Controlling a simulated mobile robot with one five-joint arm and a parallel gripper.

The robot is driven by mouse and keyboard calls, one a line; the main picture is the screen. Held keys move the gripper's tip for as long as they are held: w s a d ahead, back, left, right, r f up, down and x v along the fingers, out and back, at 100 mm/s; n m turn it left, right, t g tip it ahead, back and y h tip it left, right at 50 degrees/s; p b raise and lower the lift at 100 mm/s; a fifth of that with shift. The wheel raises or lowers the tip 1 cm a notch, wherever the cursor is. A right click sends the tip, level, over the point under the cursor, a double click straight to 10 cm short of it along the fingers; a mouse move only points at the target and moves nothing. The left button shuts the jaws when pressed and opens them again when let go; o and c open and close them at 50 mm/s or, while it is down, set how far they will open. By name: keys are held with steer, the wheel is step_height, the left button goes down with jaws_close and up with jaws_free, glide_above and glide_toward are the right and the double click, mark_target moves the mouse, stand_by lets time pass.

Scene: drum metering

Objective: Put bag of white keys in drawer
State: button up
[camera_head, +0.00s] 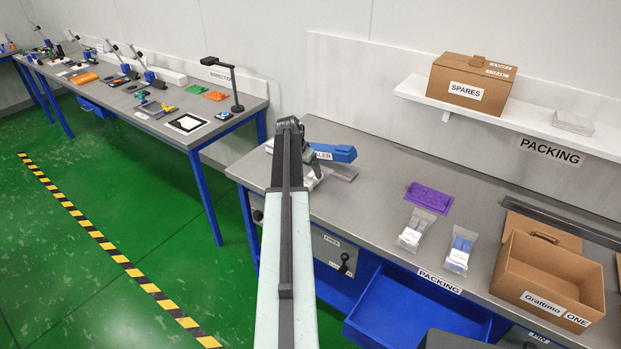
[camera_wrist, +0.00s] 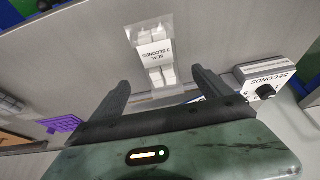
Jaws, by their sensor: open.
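Nothing is held. In the head view my gripper (camera_head: 290,150) is at the bench's left end by the blue sealer (camera_head: 340,153), and my arm hides part of that spot. A blue drawer (camera_head: 415,312) stands pulled out under the bench; its visible inside looks empty.
Two other bags, one pale grey (camera_head: 415,230) and one blue (camera_head: 460,250), lie near the bench's front edge. A purple tray (camera_head: 428,197) is behind them. An open cardboard box (camera_head: 545,280) stands at right. A dial block (camera_wrist: 265,90) is right of my gripper.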

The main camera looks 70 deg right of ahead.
mark_target(310, 178)
steer(key=b+x, duration=0.7)
steer(key=x, duration=0.1)
steer(key=shift+w+a+f, duration=0.1)
steer(key=c, duration=1.8)
steer(key=shift+r, duration=0.35)
steer(key=shift+r+p, duration=0.65)
steer(key=shift+p, duration=0.25)
step_height(310, 178, up, 2)
steer(key=shift+r+p, duration=0.1)
steer(key=shift+p, duration=1)
steer(key=s+a, duration=0.2)
steer(key=a, duration=0.3)
steer(key=s+a, duration=0.2)
steer(key=a, duration=0.3)
steer(key=s+a+r+p, duration=0.1)
steer(key=a, duration=0.4)
steer(key=shift+s+r, duration=0.1)
steer(key=shift+s, duration=0.3)
